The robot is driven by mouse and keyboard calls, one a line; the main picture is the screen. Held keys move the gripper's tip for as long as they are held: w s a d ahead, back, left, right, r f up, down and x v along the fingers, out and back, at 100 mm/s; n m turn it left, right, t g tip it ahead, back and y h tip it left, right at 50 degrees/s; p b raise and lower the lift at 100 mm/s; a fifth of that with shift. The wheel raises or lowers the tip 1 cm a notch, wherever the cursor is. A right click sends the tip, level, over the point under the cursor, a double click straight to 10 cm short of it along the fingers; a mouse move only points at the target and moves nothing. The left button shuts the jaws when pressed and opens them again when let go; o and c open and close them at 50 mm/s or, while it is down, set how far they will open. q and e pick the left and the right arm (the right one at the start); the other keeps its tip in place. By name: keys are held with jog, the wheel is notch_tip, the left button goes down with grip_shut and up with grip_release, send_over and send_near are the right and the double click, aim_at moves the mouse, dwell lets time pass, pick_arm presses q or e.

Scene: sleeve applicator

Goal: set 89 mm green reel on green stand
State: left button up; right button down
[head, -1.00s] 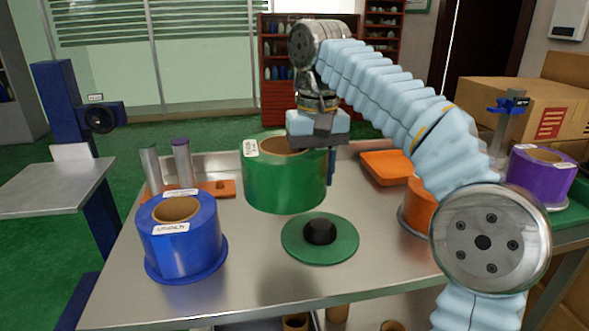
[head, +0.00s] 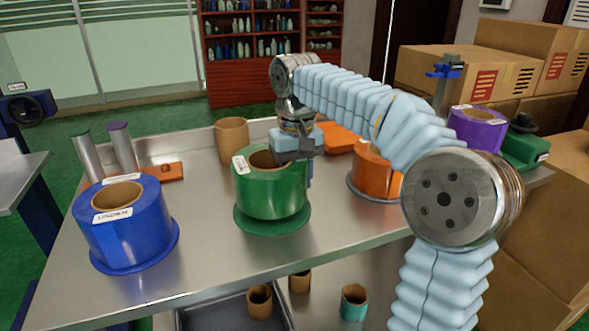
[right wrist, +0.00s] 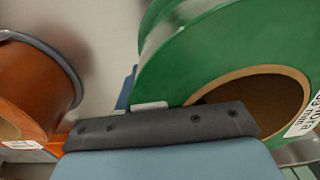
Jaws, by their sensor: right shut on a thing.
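The green reel (head: 268,190), with a brown core and a white label, is upright over the green stand (head: 272,226). The stand's round flange shows all along the reel's near lower edge, and its black hub is hidden. The reel looks down on the flange; I cannot tell if a small gap is left. My right gripper (head: 298,152) is shut on the reel's wall at its right upper rim. In the right wrist view the reel (right wrist: 215,45) lies against the dark finger bar of the gripper (right wrist: 160,128). My left gripper is not in view.
A blue reel (head: 125,225) stands to the left on a blue flange. An orange reel (head: 375,172) stands close on the right, with a purple reel (head: 478,130) farther right. A brown core tube (head: 232,140) stands behind. The table front (head: 230,262) is clear.

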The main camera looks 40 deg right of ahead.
jog(key=shift+f, duration=0.45)
dwell(0.3)
jog(key=c, duration=0.8)
grip_release()
jog(key=shift+a+f+b, duration=0.1)
jog(key=shift+b, duration=0.2)
jog(key=shift+o, duration=0.2)
jog(key=shift+r, duration=0.2)
notch_tip(320, 180, up, 11)
jog(key=shift+r+p, duration=0.2)
jog(key=shift+p, duration=0.7)
jog(key=shift+r, duration=0.75)
